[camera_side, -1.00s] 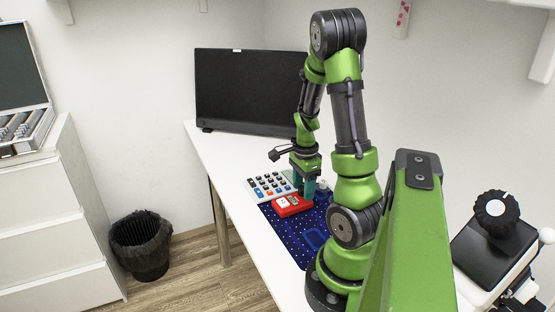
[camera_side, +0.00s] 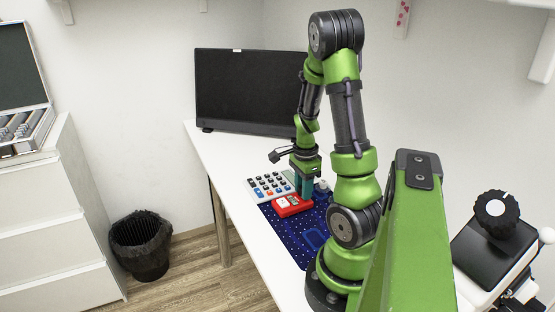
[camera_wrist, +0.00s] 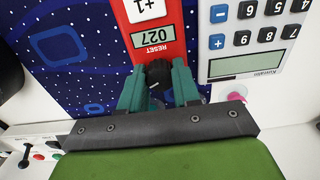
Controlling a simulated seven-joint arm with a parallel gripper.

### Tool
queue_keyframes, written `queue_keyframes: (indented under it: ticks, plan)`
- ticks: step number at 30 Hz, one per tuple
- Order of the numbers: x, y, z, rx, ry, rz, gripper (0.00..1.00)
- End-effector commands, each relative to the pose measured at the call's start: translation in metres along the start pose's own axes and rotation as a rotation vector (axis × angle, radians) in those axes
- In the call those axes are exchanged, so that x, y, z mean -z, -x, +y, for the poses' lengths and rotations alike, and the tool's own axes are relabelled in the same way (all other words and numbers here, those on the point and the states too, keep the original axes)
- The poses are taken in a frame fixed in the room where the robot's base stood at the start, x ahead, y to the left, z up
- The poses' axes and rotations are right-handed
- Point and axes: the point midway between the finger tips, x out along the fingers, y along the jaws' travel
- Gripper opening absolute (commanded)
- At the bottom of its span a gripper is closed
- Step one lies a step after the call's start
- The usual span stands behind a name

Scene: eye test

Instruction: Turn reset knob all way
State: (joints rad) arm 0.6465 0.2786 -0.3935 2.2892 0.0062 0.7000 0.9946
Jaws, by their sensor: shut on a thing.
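A red counter (camera_wrist: 146,44) lies on the dark blue mat, with a white "+1" button, a display reading 027 and a "RESET" label in the wrist view. The counter also shows in the side view (camera_side: 291,206), beside the calculator. The black reset knob (camera_wrist: 158,76) sits at the counter's end below the label. My gripper (camera_wrist: 158,88) is shut on the knob, with one teal finger on each side. In the side view my gripper (camera_side: 307,190) points down at the counter's right end, and the knob is hidden there.
A white calculator (camera_side: 267,186) lies beside the counter on the white desk. The blue patterned mat (camera_side: 288,230) lies under the counter. A monitor (camera_side: 248,90) stands at the back. In the wrist view, a pink round thing (camera_wrist: 236,97) is right of my gripper.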

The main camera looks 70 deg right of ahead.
Motion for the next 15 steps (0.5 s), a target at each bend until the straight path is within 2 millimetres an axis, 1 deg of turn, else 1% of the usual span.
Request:
queue_keyframes:
  ticks: [5,7,11,15]
  plan:
    - [-0.0001,0.0001,-0.0005,0.001,-0.013,0.000,0.07]
    - [-0.0004,0.0000,-0.0005,0.001,-0.072,0.000,0.07]
    - [-0.0008,0.0000,-0.0007,0.001,-0.292,0.001,0.07]
    - [-0.0007,0.0000,-0.0008,0.002,-0.553,0.001,0.07]
